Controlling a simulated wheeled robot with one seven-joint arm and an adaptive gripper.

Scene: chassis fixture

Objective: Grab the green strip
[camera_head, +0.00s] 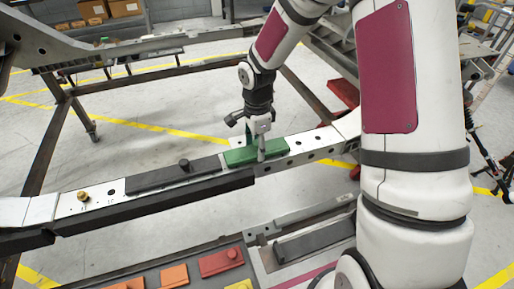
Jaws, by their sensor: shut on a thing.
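The green strip (241,157) lies along the top of the grey metal rail, right of a dark strip. My gripper (262,150) reaches down from my arm onto the green strip, with a finger in front of its near side. It is shut on the strip. The far finger is mostly hidden behind the strip. The strip looks level and close to the rail; I cannot tell whether it is lifted clear of it.
A dark strip with a knob (184,165) lies on the rail (300,145), with a brass knob (83,196) further left. A tray below holds red (221,262), orange (174,276) and yellow pieces. Frame beams cross behind. My arm blocks the right side.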

